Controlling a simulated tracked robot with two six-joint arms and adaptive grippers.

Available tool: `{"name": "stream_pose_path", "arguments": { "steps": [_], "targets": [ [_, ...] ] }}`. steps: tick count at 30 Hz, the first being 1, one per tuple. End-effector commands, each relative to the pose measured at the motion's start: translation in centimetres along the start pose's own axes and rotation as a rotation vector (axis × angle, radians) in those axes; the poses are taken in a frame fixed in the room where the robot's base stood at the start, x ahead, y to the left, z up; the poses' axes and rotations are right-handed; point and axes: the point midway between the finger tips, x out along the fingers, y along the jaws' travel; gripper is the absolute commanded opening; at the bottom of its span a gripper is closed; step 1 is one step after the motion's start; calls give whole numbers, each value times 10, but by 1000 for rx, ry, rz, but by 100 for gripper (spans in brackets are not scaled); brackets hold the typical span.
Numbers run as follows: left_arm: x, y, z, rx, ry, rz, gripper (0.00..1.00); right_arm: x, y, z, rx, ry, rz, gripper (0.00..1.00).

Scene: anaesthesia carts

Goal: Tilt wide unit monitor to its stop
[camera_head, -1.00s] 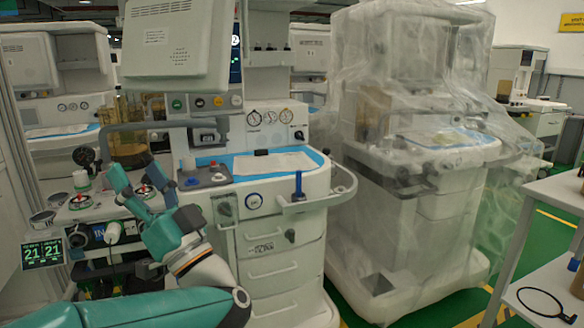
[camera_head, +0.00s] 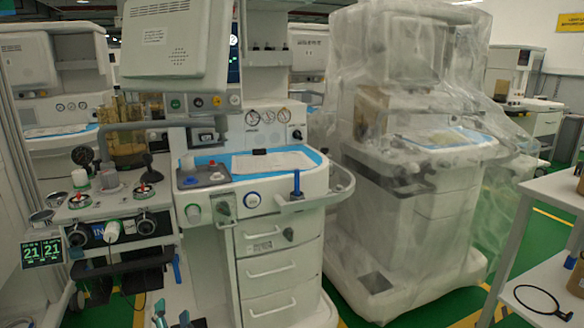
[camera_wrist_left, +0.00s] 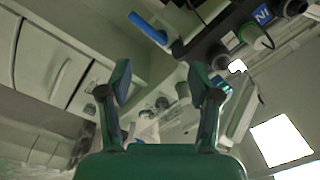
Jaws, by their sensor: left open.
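A large pale monitor housing (camera_head: 172,38) with vent slots hangs at the top left of the head view, on the near anaesthesia unit (camera_head: 277,228). Its vented side faces me and it leans slightly. I cannot tell how near its stop it is. My left gripper (camera_head: 171,314) shows only as fingertips at the bottom edge of the head view, well below the monitor. In the left wrist view my left gripper (camera_wrist_left: 160,82) is open with nothing between its fingers. I cannot make out the monitor in that view. My right gripper is not in view.
A plastic-wrapped unit (camera_head: 405,170) stands to the right. A side bench with knobs (camera_head: 110,232) and a small green display (camera_head: 42,250) stands left. A blue lever (camera_head: 177,268) hangs just above my left gripper. A white table (camera_head: 555,195) is at the right edge.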

Motion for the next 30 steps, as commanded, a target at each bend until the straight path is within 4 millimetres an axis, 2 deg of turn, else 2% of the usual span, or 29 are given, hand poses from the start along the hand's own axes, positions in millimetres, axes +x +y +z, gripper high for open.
{"name": "stream_pose_path", "arguments": {
  "steps": [1,3,5,6,8,9,13,15,18,22,24,26,27,30],
  "targets": [
    [-11,31,24,-30,-41,111,62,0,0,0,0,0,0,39],
    [-31,72,53,-93,-103,266,62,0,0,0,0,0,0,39],
    [-54,105,76,-155,-168,396,62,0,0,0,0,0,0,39],
    [-72,126,90,-197,-219,483,62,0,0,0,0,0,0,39],
    [-103,154,109,-264,-305,608,62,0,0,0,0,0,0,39],
    [-126,171,120,-311,-367,691,62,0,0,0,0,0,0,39],
    [-204,211,144,-454,-594,922,62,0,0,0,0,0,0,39],
    [-243,223,150,-515,-716,1019,62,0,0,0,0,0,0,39],
    [-293,229,154,-589,-897,1121,62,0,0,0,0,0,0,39],
    [-344,228,158,-674,-1148,1187,62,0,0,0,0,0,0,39],
    [-357,226,160,-723,-1266,1174,62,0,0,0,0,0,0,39],
    [-360,225,160,-778,-1338,1133,62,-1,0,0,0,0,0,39],
    [-358,209,147,-771,-1327,1138,62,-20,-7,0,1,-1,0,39],
    [-358,193,134,-770,-1324,1139,62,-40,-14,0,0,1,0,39]
  ]
}}
